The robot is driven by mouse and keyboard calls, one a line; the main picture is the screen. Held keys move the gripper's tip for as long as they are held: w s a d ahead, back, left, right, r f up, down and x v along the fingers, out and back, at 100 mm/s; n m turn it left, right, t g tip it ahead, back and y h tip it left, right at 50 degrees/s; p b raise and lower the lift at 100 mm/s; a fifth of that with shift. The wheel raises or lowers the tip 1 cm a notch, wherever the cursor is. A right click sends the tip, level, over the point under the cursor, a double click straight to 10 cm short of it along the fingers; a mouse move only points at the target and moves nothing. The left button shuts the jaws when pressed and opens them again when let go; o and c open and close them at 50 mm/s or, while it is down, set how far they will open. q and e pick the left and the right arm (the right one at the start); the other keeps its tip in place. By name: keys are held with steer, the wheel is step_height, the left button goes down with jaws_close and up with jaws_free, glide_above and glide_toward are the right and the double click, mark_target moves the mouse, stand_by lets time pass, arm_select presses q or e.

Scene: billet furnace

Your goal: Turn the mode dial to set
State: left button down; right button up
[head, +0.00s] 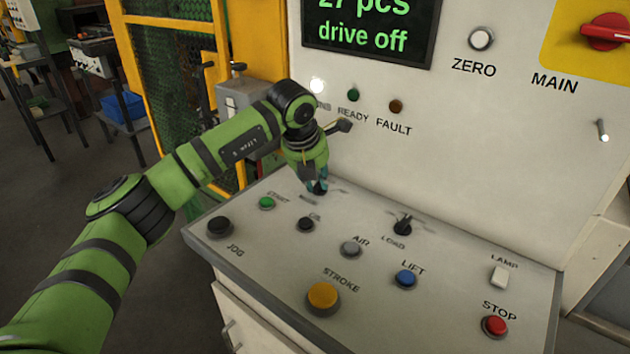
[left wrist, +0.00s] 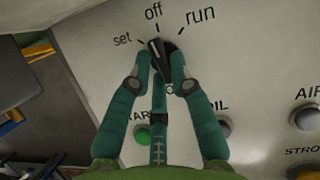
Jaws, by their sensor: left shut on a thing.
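The mode dial (left wrist: 157,47) is a small black knob on the sloping desk panel, with "set", "off" and "run" printed around it. In the left wrist view its white pointer line leans up and left, between the "off" and "set" marks. My left gripper (left wrist: 161,68) is shut on the dial, with one teal finger on each side. In the head view the gripper (head: 319,187) reaches down to the dial (head: 321,190) at the back left of the panel and hides much of it. My right gripper is not in view.
The display (head: 370,30) reads "drive off". Near the dial are a green START button (head: 267,203), a black button (head: 306,224) and the LOAD switch (head: 403,224). The yellow STROKE button (head: 323,296) and red STOP button (head: 495,326) are nearer the front.

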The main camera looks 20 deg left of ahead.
arm_select(q)
steer(key=n, duration=0.1)
steer(key=n+y+b, duration=0.1)
steer(key=n, duration=0.1)
steer(key=shift+d+b, duration=0.25)
steer(key=shift+b, duration=0.05)
steer(key=n+y+b, duration=0.1)
steer(key=n, duration=0.2)
steer(key=shift+d+y, duration=0.1)
steer(key=shift+y, duration=0.2)
steer(key=shift+n, duration=0.5)
steer(key=c, duration=1.1)
jaws_free()
